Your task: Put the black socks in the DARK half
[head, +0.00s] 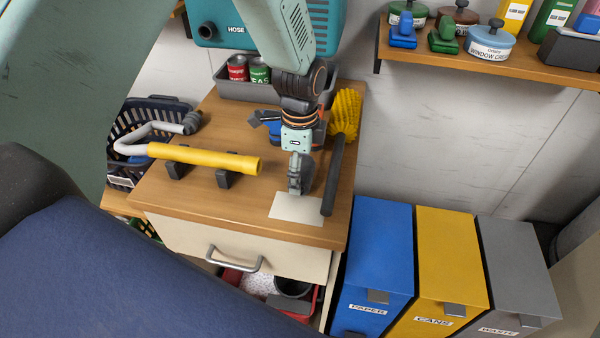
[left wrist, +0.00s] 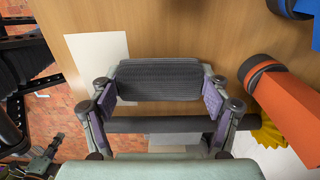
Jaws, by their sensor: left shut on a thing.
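My left gripper (head: 297,190) is low over the right part of the wooden cabinet top, beside a white sheet. In the left wrist view its two purple-padded fingers (left wrist: 159,95) are closed on the sides of a dark, ribbed bundle that looks like the black socks (left wrist: 158,78). In the head view the bundle (head: 308,172) is small and partly hidden by the gripper. I cannot tell whether it touches the top. No half marked DARK can be made out.
A black-handled yellow brush (head: 346,112) lies right of the gripper. A yellow tube (head: 205,158) rests on black supports to the left. A dark basket (head: 122,150) stands at far left. Blue, yellow and grey bins (head: 380,240) stand right of the cabinet. A wall shelf (head: 480,60) holds containers.

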